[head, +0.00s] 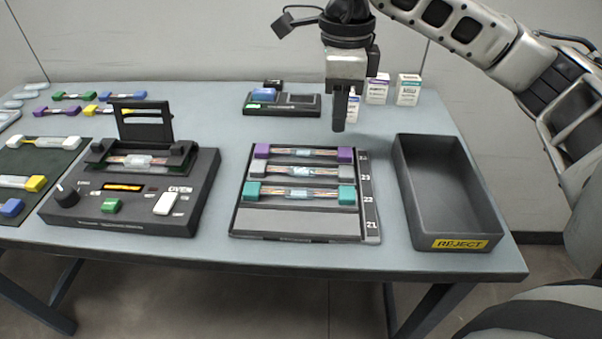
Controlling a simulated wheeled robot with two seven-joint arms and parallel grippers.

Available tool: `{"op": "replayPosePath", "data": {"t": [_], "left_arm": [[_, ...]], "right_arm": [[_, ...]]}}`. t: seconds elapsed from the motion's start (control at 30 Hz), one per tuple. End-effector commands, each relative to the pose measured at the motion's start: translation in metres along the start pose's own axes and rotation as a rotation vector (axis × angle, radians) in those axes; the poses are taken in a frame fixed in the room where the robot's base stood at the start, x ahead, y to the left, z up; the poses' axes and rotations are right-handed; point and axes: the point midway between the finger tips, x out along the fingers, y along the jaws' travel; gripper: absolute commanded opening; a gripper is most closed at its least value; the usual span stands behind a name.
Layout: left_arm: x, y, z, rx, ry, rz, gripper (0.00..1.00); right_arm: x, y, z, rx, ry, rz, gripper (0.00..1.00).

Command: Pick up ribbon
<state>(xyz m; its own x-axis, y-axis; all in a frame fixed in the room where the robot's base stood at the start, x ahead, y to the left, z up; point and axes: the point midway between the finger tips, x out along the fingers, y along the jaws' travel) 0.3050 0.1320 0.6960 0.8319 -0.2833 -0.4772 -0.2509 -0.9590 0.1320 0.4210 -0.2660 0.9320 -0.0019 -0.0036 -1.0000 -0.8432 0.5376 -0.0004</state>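Three ribbons lie in the slotted tray (238,222): one with purple ends (304,154), one with grey ends (299,171), and one with teal ends (299,194). Its front slot, by label 21, is empty. Another ribbon (142,161) lies across the splicer (133,212), whose lid (143,122) stands open. More ribbons lie at the left, including a white-ended one (44,142) and a white-and-yellow one (22,183). My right gripper (339,126) points down above the table, behind the tray's back right corner, with no ribbon visible in it. Its finger gap cannot be made out. My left gripper is out of view.
A black bin marked REJECT (471,243) stands right of the tray. A dark device with a blue block (282,104) and small boxes (408,90) stand at the back. A dark green mat (50,160) lies at the left. Bare table separates splicer and tray.

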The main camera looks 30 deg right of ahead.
Motion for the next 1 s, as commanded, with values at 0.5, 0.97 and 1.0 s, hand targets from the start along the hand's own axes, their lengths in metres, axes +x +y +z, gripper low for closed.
{"op": "replayPosePath", "data": {"t": [0.5,0.97,1.0], "left_arm": [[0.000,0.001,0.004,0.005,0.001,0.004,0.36],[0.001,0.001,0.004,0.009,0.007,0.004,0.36],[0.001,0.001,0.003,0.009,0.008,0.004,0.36]], "right_arm": [[0.066,0.001,0.001,-0.001,-0.001,0.002,0.16],[0.107,0.002,0.002,-0.002,-0.004,-0.001,0.16],[0.107,0.002,0.002,-0.001,-0.004,-0.001,0.16]]}}
